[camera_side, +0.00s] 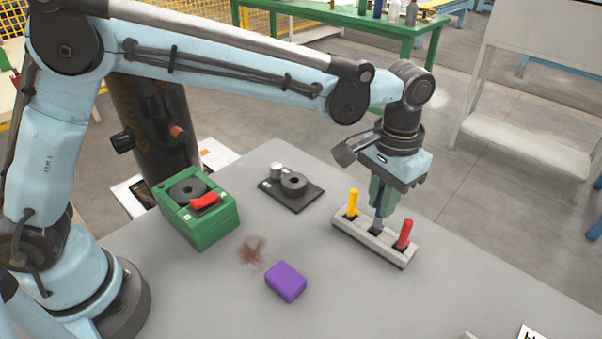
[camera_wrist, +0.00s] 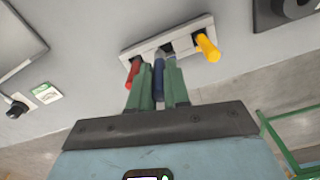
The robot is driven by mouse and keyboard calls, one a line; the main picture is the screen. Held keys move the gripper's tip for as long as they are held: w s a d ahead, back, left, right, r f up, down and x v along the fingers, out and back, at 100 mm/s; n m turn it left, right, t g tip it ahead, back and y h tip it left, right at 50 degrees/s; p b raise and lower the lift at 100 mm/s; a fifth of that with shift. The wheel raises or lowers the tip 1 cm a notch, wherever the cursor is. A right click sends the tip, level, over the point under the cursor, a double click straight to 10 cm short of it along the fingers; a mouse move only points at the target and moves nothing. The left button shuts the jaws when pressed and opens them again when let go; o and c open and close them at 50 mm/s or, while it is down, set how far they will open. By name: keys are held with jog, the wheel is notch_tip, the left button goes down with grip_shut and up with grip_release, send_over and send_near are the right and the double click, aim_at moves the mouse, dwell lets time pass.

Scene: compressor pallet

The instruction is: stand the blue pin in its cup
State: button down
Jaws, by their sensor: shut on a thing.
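My gripper (camera_side: 382,205) points down over the middle of a pale rack (camera_side: 345,231) and is shut on the blue pin (camera_side: 379,219). In the wrist view the blue pin (camera_wrist: 159,78) stands between the two green fingers. Its lower end is at the dark middle cup (camera_side: 376,231); I cannot tell whether it is inside the cup or just above it. The pin looks nearly upright. A yellow pin (camera_side: 353,202) stands in the rack's left cup and a red pin (camera_side: 404,234) in its right cup, both close beside my fingers.
A purple block (camera_side: 286,281) lies in front of the rack. A green box (camera_side: 212,228) with a red part stands at the left. A dark plate (camera_side: 304,196) with a ring and a small cylinder lies behind. A brown stain (camera_side: 252,250) marks the grey table. Table between them is clear.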

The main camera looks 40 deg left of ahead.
jog(key=shift+w+a+f, duration=0.1)
jog(key=shift+w+f, duration=0.1)
jog(key=shift+f, duration=0.6)
jog(key=shift+w+a+f, duration=0.15)
jog(key=shift+w+f, duration=0.05)
jog(key=shift+f, duration=0.6)
jog(key=shift+w+a+f, duration=0.1)
jog(key=shift+w+f, duration=0.1)
jog(key=shift+f, duration=0.6)
jog(key=shift+f, duration=0.15)
jog(key=c, duration=1.1)
grip_release()
